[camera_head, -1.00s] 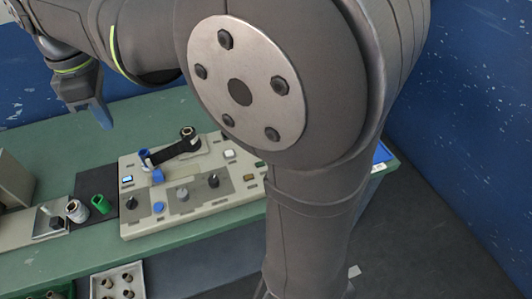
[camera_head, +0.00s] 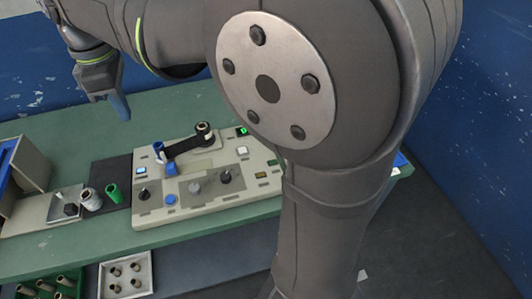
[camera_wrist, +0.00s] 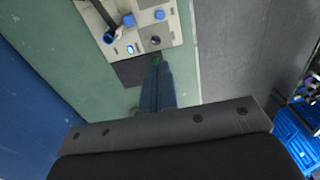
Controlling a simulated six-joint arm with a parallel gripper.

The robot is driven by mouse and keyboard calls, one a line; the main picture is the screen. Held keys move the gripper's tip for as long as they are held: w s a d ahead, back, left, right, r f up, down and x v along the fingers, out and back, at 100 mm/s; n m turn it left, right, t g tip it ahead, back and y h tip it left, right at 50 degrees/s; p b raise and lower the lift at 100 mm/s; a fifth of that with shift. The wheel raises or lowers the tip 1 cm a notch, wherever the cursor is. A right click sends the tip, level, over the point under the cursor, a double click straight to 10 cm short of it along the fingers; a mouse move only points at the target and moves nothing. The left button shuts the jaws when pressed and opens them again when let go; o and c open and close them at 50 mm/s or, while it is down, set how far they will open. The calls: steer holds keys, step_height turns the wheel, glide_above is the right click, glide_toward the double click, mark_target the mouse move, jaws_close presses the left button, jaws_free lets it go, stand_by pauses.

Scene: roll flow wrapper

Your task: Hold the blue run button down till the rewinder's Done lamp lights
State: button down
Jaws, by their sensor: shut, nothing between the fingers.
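The pale control panel (camera_head: 215,198) lies on the green bench. A round blue button (camera_head: 170,199) is at its front edge, with nothing on it; it also shows in the wrist view (camera_wrist: 160,14). A small square button (camera_head: 141,170) glows pale blue on the panel's left side, also in the wrist view (camera_wrist: 130,49). I cannot read which is the run button. My gripper (camera_head: 124,115) is shut and empty, raised above the bench left of and behind the panel. A green display (camera_head: 242,131) is lit at the panel's back; I cannot tell a Done lamp.
Black knobs (camera_head: 225,177) and a roller arm with dark film (camera_head: 185,147) stand up from the panel. A tray of small parts (camera_head: 126,274) is below in front. Bench behind is clear.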

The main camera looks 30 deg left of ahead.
steer(key=n+t+h, duration=0.4)
steer(key=n+t, duration=0.2)
steer(key=n, duration=0.5)
glide_above(168, 200)
step_height(168, 200, down, 21)
steer(key=shift+f, duration=4.4)
steer(key=shift+f, duration=0.1)
steer(key=shift+f, duration=0.35)
